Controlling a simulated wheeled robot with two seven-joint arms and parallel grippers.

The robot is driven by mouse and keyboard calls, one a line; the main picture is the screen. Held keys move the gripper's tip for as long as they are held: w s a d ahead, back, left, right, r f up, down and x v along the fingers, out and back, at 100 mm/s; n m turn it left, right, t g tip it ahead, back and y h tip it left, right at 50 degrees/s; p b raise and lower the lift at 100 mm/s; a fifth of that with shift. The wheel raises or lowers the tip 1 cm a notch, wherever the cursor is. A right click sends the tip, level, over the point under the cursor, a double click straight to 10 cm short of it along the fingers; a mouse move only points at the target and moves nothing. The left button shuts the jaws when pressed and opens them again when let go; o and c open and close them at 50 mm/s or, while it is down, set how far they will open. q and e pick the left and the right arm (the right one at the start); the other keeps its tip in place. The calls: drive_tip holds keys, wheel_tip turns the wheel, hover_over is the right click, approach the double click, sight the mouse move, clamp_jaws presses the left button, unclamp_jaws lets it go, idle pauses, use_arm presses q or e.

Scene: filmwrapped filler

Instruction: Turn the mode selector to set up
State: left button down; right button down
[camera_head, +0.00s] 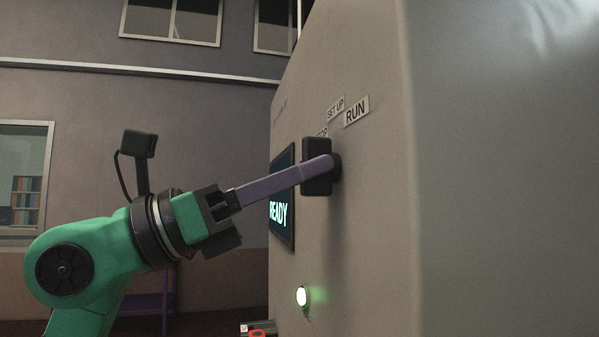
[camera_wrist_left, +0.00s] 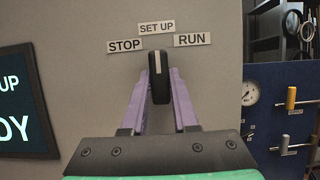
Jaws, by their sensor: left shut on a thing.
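The mode selector is a black bar knob (camera_head: 316,148) on the beige machine front. It also shows in the left wrist view (camera_wrist_left: 158,82), standing upright, its white line pointing up at the SET UP label (camera_wrist_left: 157,28). The STOP label (camera_wrist_left: 125,46) is to its left and the RUN label (camera_wrist_left: 192,39) to its right. My left gripper (camera_head: 322,166) is shut on the knob, one purple finger on each side. In the head view the near finger covers part of the knob, and the knob partly hides the STOP label. My right gripper is not in view.
A dark screen (camera_head: 283,202) reading READY is left of the knob, with a lit green lamp (camera_head: 302,296) below.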

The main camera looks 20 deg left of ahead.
use_arm(q)
drive_tip(key=shift+r, duration=0.1)
drive_tip(key=c, duration=0.7)
unclamp_jaws()
drive_tip(key=shift+d, duration=0.1)
drive_tip(key=b+v, duration=0.8)
drive_tip(key=v, duration=0.6)
drive_tip(key=shift+s+a, duration=0.15)
drive_tip(key=shift+a, duration=0.1)
